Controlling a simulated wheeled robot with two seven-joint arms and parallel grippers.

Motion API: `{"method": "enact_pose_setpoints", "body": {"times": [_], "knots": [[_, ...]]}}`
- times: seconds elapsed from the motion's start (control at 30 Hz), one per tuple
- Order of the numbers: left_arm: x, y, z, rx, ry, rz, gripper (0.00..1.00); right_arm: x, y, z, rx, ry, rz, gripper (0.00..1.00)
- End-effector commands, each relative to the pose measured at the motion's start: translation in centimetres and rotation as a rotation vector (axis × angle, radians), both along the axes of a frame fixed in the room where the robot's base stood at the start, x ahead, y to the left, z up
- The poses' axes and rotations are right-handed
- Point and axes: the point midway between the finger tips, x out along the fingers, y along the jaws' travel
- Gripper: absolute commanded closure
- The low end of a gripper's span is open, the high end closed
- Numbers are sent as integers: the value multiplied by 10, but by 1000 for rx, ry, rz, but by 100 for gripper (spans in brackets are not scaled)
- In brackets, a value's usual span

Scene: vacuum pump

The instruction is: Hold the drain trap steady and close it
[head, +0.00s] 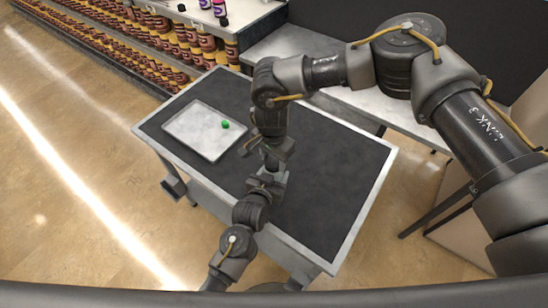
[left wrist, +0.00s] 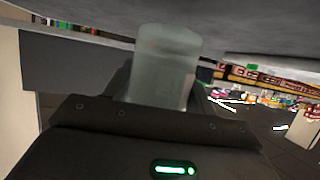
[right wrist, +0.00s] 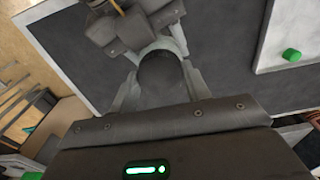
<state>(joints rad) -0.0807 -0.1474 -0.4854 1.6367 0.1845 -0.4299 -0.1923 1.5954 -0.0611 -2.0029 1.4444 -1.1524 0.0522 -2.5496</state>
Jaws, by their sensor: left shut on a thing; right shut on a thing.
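The drain trap's pale, translucent cylinder (left wrist: 165,65) stands upright between the fingers of my left gripper (left wrist: 165,100), which is shut on it. Its top reaches up towards dark parts in the left wrist view. My right gripper (right wrist: 160,85) is shut on a dark round part (right wrist: 160,78), seen from above, which looks like the trap's lid. In the head view my right gripper (head: 270,155) is just above my left gripper (head: 270,181), over the table. The grippers hide the trap there, and I cannot tell whether lid and cylinder touch.
A pale tray (head: 190,140) lies on the dark-topped table (head: 335,165), with a small green part (head: 225,124) on it. The table's right side is clear. A white side table (head: 300,45) and stocked shelves (head: 130,30) stand behind.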

Motion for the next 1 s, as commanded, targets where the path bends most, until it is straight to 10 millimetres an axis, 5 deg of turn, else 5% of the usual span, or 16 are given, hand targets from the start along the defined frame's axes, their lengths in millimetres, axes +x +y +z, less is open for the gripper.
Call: {"method": "enact_pose_setpoints", "body": {"times": [0.2, 1.0], "knots": [[1, 0, 1, -1, -1, 1, 100, -1, 0, -1, 9, -1, -346, 80], [1, 0, 1, -1, -2, 2, 100, 0, 0, 0, 7, -3, -325, 80]]}}
